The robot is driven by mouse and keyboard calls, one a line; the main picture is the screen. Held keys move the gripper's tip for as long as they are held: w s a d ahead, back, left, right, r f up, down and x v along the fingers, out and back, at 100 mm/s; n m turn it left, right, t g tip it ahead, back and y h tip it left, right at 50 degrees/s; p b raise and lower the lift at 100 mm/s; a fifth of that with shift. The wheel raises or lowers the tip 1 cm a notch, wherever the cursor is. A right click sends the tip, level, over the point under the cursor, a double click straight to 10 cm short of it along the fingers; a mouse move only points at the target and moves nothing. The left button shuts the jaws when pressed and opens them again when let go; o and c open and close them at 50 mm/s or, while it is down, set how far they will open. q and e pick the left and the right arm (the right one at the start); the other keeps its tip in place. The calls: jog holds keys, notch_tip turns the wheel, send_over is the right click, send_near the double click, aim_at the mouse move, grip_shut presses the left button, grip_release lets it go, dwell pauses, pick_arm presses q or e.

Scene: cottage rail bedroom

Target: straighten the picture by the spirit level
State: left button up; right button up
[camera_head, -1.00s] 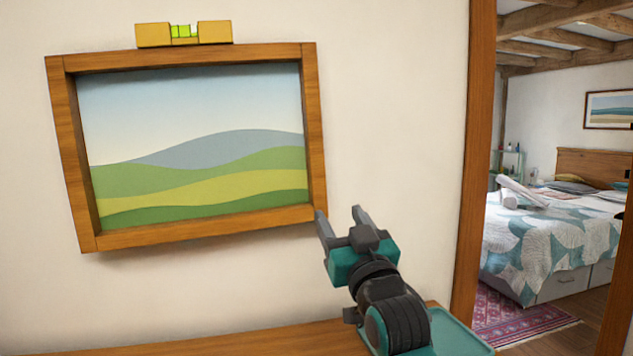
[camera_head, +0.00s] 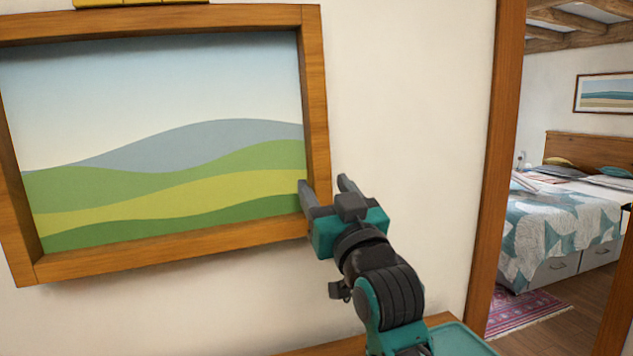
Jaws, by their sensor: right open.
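The picture (camera_head: 160,130), a landscape of hills in a wooden frame, hangs on the pale wall at the left. Its right side looks higher than its left. Part of its left side is cut off. The yellow spirit level (camera_head: 140,4) shows only its lower edge above the frame's top; its bubble is out of view. My right gripper (camera_head: 323,184) is open at the frame's lower right side. One finger overlaps the frame's inner edge and the other shows just right of the frame. I cannot tell whether they touch it. My left gripper is not in view.
A wooden ledge (camera_head: 310,347) runs below the picture. A wooden door post (camera_head: 498,150) stands to the right, with a bed (camera_head: 560,225) and a rug (camera_head: 520,312) in the room beyond. The wall between picture and post is clear.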

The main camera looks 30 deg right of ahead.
jog(key=shift+w+r, duration=0.2)
jog(key=shift+w, duration=0.1)
jog(key=shift+c, duration=0.2)
grip_shut()
dwell(0.3)
